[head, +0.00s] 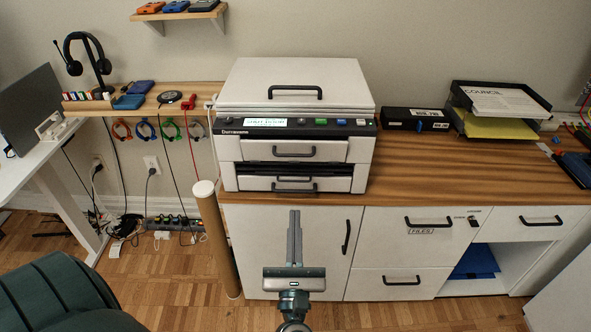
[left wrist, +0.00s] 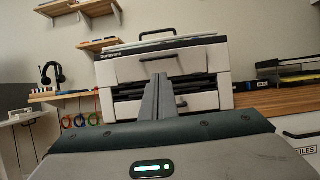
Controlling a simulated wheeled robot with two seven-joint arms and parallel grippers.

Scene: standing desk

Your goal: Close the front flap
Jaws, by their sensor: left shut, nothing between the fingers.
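A white printer (head: 294,130) with a dark control strip stands on the wooden cabinet top. Its front flap (head: 293,150), a white panel with a dark handle, is on the upper front. Below it is a dark gap and a lower tray front (head: 296,184) with its own handle. In the left wrist view the flap (left wrist: 160,68) shows above the gap, which the fingers partly cover. My left gripper (head: 295,222) is shut and empty, upright in front of the cabinet and below the printer. My right gripper is not in view.
The wooden top (head: 440,165) is clear right of the printer, up to a black box (head: 415,119) and a paper tray (head: 500,104). Cabinet doors and drawers with handles lie below. A cardboard tube (head: 217,240) stands left of the cabinet.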

